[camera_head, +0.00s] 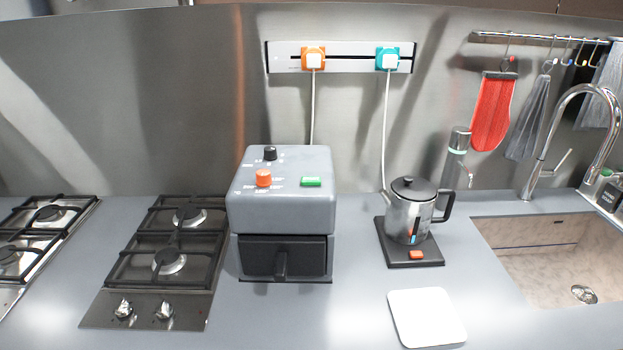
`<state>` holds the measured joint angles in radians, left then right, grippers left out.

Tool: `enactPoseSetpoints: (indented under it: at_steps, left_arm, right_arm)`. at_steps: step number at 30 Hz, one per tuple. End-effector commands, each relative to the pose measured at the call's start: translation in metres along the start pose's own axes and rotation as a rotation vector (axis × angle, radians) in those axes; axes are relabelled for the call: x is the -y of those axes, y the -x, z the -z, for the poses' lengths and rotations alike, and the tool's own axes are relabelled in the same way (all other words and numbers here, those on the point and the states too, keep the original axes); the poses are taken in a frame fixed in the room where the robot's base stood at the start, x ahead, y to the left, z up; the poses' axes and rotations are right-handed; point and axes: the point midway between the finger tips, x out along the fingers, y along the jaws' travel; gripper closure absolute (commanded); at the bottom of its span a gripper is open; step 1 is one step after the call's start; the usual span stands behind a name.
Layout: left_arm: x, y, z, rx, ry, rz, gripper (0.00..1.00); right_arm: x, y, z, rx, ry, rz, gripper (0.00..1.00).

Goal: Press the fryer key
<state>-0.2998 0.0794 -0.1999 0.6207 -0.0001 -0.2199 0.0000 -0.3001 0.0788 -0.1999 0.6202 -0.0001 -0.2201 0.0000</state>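The fryer (250,210) is a grey box with a dark drawer (262,262) and handle at its front. It stands on the counter in the middle of the head view, and its drawer looks shut. On its sloping top are a black knob (270,153), an orange knob (264,178) and a green key (311,182) at the right. The lettering by them is too small to read. Nothing covers the green key. Neither of my grippers shows in this view.
A steel kettle (407,215) stands on a black base with an orange switch (416,255), right of the fryer. A white board (427,317) lies in front of it. A gas hob (170,262) is at left, a sink (545,255) at right. Cords hang from the wall socket strip (340,57).

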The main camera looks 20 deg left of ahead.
Motion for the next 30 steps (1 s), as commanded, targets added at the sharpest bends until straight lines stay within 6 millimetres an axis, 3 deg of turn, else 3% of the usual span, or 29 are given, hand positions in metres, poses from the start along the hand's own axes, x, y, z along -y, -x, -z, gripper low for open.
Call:
enactPoseSetpoints:
  at_steps: [1, 6, 30]
  left_arm:
    - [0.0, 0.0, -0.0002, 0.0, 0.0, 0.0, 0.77]
    - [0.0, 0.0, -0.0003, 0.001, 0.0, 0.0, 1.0]
    - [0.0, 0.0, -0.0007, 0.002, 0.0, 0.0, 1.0]
  right_arm:
    - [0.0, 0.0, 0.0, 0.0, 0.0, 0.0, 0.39]
    - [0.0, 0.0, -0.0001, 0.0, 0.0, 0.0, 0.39]
    - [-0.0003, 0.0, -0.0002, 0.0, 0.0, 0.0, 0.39]
